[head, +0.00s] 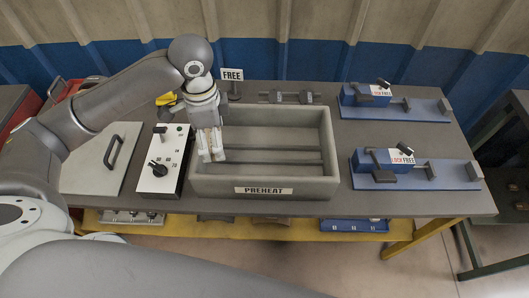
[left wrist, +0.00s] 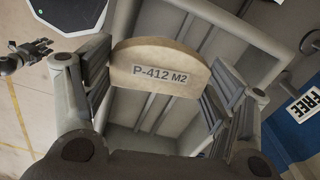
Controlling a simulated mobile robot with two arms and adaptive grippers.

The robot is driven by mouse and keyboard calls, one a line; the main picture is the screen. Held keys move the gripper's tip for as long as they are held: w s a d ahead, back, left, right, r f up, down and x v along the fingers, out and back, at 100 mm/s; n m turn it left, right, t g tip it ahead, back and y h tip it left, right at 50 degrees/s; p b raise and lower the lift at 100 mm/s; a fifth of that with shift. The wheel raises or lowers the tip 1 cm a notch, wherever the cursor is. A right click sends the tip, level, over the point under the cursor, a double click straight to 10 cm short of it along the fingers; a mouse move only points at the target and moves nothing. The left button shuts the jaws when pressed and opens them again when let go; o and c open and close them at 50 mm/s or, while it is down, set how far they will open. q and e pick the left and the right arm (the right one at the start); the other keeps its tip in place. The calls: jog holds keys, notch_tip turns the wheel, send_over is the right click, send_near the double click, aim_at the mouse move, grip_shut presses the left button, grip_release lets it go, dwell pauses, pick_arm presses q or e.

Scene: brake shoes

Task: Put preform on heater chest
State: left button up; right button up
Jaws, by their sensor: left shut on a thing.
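The preform (left wrist: 160,77) is a tan, curved-top piece marked "P-412 M2" in the left wrist view. My left gripper (head: 211,147) is shut on it, with a finger at each side. In the head view the gripper points down over the left part of the heater chest (head: 263,190), an open grey box labelled "PREHEAT". The chest's grey inside shows behind the preform in the left wrist view. I cannot tell whether the preform touches the chest. What looks like my right gripper (left wrist: 30,53) shows small at the left wrist view's left edge; its jaws are unclear.
A control box (head: 160,160) with a dark knob stands left of the chest. A "FREE" sign (head: 232,75) stands behind it. Two blue fixtures (head: 395,102) (head: 417,170) lie to the right on the grey table (head: 400,205). A pale plate with a handle (head: 112,152) lies at left.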

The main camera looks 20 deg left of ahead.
pick_arm(q)
jog(key=shift+w+a+r+m, duration=0.2)
jog(key=shift+w+m, duration=0.2)
jog(key=shift+m, duration=0.4)
jog(key=shift+w, duration=0.1)
jog(key=shift+w+d, duration=0.2)
jog(key=w+d+f+p, duration=0.1)
jog(key=w+d+f, duration=0.1)
jog(key=d+f, duration=0.1)
jog(key=w+d+f+p, duration=0.1)
jog(key=w+d+f, duration=0.4)
jog(key=d, duration=0.1)
jog(key=shift+w+d+f+p, duration=0.3)
jog(key=shift+w+f+p, duration=0.1)
jog(key=shift+w+d+f, duration=0.25)
jog(key=shift+d+f, duration=0.1)
jog(key=shift+f, duration=0.2)
notch_tip(320, 180, down, 3)
jog(key=shift+f, duration=0.1)
pick_arm(e)
jog(key=r, duration=0.1)
jog(key=d+r, duration=0.1)
jog(key=r, duration=0.1)
pick_arm(q)
jog(key=shift+f, duration=0.1)
pick_arm(e)
jog(key=shift+d, duration=0.2)
